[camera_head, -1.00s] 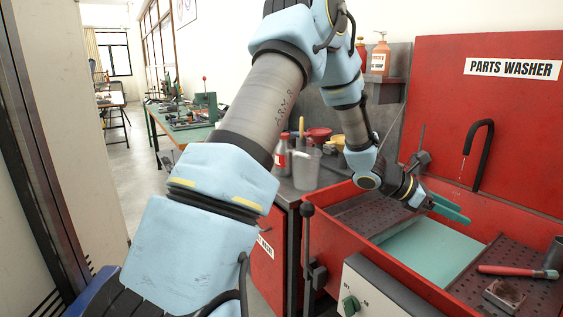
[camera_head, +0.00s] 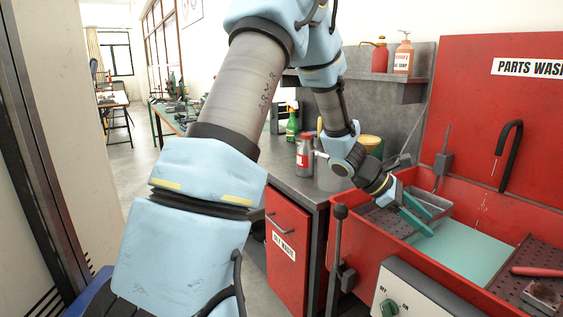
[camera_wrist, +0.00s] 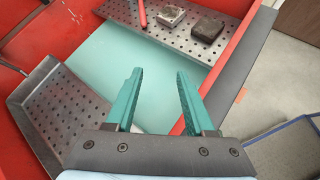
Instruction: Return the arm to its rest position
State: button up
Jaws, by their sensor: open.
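My arm (camera_head: 245,90) rises from the lower left and bends down over the left end of the red parts washer (camera_head: 377,258). My gripper (camera_head: 424,221) has green fingers, apart and empty, above the washer basin. In the wrist view the two fingers (camera_wrist: 165,88) stand apart with nothing between them, over the teal basin floor (camera_wrist: 115,55). A grey metal tray or basket (camera_head: 433,203) shows just behind the fingers in the head view; I cannot tell whether they touch.
A red-handled tool (camera_head: 538,271) and a small block (camera_head: 541,294) lie on the right perforated shelf. A lever (camera_head: 340,245) stands at the washer's front left. A bench with a red can (camera_head: 305,155), a green spray bottle (camera_head: 292,125) and a yellow container (camera_head: 371,144) is behind my arm.

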jog(key=s+a+f+m+t+y+b, duration=0.1)
jog(key=a+m+y, duration=0.4)
jog(key=a, duration=1.4)
jog(key=s+a+f+m+t+y+b, duration=0.1)
jog(key=s+a+m+t+y, duration=0.2)
jog(key=a, duration=1.7)
jog(key=m+y, duration=0.2)
jog(key=m, duration=0.3)
jog(key=shift+d, duration=0.1)
